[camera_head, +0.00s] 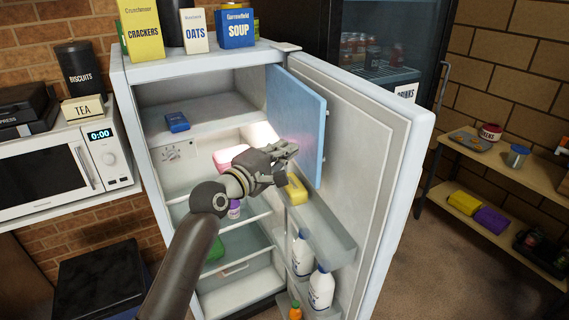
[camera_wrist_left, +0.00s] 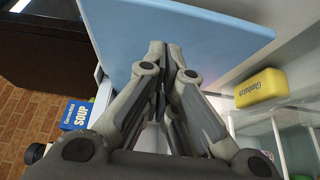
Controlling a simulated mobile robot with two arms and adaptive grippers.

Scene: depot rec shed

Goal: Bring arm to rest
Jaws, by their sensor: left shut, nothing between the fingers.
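My left gripper (camera_head: 284,151) is shut and empty. Its arm comes in from the bottom of the head view and reaches into the open fridge (camera_head: 122,92). The fingers are in front of the blue freezer flap (camera_head: 297,112), which stands open inside the fridge. In the left wrist view the shut fingers (camera_wrist_left: 166,50) point at the flap's blue face (camera_wrist_left: 190,30); I cannot tell whether they touch it. A yellow block (camera_head: 296,189) sits in the door shelf just below the gripper and also shows at the right of the wrist view (camera_wrist_left: 261,88). My right gripper is not in view.
The fridge door (camera_head: 385,150) is wide open to the right. A blue box (camera_head: 177,122) lies in the freezer compartment. Milk bottles (camera_head: 321,288) stand in the lower door rack. A microwave (camera_head: 45,170) is at left, and a wooden shelf (camera_head: 505,165) at right.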

